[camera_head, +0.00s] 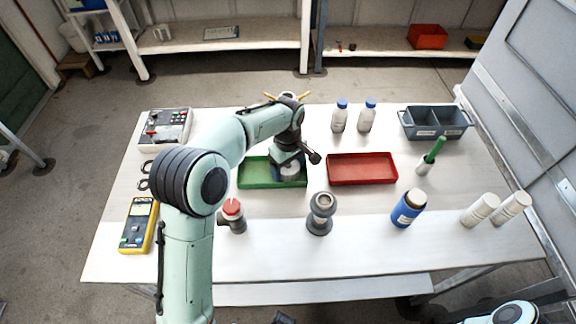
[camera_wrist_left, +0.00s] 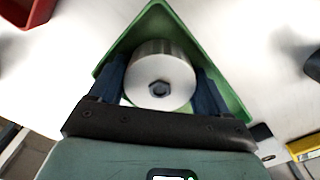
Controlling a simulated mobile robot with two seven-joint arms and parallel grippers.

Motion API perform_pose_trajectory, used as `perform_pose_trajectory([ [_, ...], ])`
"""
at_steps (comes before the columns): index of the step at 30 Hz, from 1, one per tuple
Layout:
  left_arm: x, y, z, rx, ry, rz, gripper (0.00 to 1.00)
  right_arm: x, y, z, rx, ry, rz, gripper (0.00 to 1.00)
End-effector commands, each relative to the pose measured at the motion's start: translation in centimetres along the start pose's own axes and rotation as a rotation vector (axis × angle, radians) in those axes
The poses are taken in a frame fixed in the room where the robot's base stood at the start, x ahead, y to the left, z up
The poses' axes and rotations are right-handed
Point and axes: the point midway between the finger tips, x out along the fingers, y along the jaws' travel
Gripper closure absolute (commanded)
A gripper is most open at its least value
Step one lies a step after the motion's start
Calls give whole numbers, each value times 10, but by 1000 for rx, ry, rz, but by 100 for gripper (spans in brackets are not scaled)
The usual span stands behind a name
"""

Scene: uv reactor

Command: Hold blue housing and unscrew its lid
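My left gripper (camera_head: 290,170) points down over the green tray (camera_head: 245,178). In the left wrist view its fingers (camera_wrist_left: 160,85) lie on both sides of a silver cylinder (camera_wrist_left: 160,75) with a dark hex in its top face. The cylinder is in or just above the green tray (camera_wrist_left: 160,20). I cannot tell whether the fingers press on it.
A red tray (camera_head: 362,169) lies right of the green one. A grey fitting (camera_head: 320,214) and a red-topped part (camera_head: 233,214) stand in front. White cylinders (camera_head: 480,210), bottles (camera_head: 340,118), a grey bin (camera_head: 433,122) and a yellow meter (camera_head: 139,224) are around. The front strip is clear.

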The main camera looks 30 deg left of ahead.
Motion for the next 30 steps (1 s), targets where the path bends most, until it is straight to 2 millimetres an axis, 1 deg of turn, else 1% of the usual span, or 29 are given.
perform_pose_trajectory([
  [9, -1, 0, 0, 0, 0, 0, 17, -1, 0, 0, 0, 0, 0, 7],
  [13, -12, 0, 0, 0, 1, 2, 17, -3, -1, 0, 0, 1, 0, 7],
  [17, -35, 1, 0, 0, 2, 4, 17, -6, -3, -1, -1, 2, -1, 7],
  [24, -89, 1, 0, 0, 2, 5, 17, -16, -6, -3, -2, 6, -2, 7],
  [27, -105, 1, 0, 0, 1, 3, 17, -19, -8, -3, -3, 8, -3, 7],
  [30, -116, 0, 0, 0, 0, 1, 17, -21, -9, -4, -3, 9, -3, 7],
])
